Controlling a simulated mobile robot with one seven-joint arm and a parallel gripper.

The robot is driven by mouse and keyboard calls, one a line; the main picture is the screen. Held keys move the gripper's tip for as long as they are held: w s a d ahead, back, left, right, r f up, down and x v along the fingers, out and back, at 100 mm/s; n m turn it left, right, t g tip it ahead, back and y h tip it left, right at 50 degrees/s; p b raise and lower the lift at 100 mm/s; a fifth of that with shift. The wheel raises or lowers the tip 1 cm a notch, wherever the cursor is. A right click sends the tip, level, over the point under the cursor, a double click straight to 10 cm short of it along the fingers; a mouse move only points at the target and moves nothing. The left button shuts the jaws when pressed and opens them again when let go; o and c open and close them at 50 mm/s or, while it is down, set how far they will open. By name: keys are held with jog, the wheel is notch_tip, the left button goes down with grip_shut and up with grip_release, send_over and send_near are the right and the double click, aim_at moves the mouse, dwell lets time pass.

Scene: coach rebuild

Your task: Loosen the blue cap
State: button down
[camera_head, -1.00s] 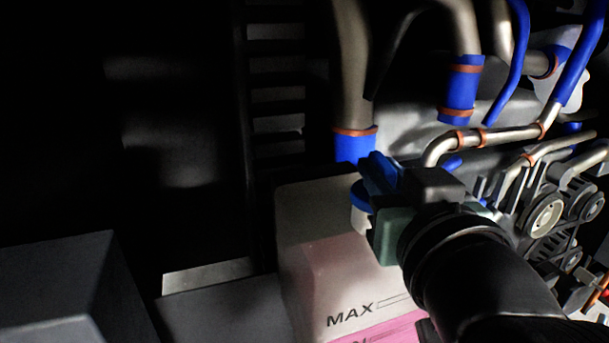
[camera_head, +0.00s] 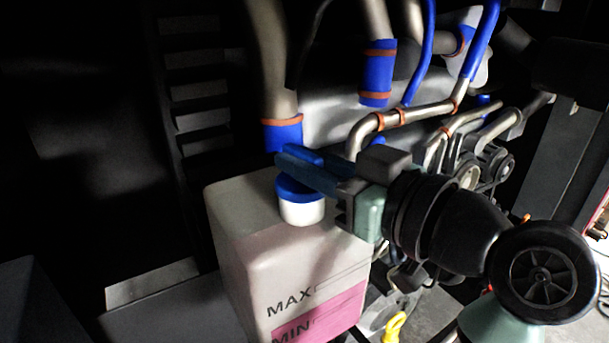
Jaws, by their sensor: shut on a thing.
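The blue cap (camera_head: 297,191) sits on the white neck (camera_head: 302,212) at the top of a translucent white tank (camera_head: 235,235). The tank has MAX and MIN marks and pink fluid low on its front. My gripper (camera_head: 291,163) comes in from the right, with its blue fingers lying across the top of the cap. It is shut on the cap. The fingers hide the cap's upper part, and the far finger's contact is hard to see. The cap looks level on the neck; I cannot tell whether it has turned.
A thick pipe with a blue sleeve (camera_head: 282,134) rises close behind the cap. Metal pipes (camera_head: 402,117) and pulleys (camera_head: 490,165) crowd the space behind my arm. A yellow ring handle (camera_head: 394,326) is low at the right. The dark area at left looks open.

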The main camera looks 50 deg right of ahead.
jog(key=shift+n+y, duration=0.6)
jog(key=shift+y, duration=0.4)
jog(key=shift+c, duration=1.7)
grip_release()
jog(key=s+p, duration=0.1)
jog(key=s, duration=0.9)
jog(key=shift+d+r+p, duration=0.25)
jog(key=shift+r+p, duration=0.1)
jog(key=shift+p, duration=0.05)
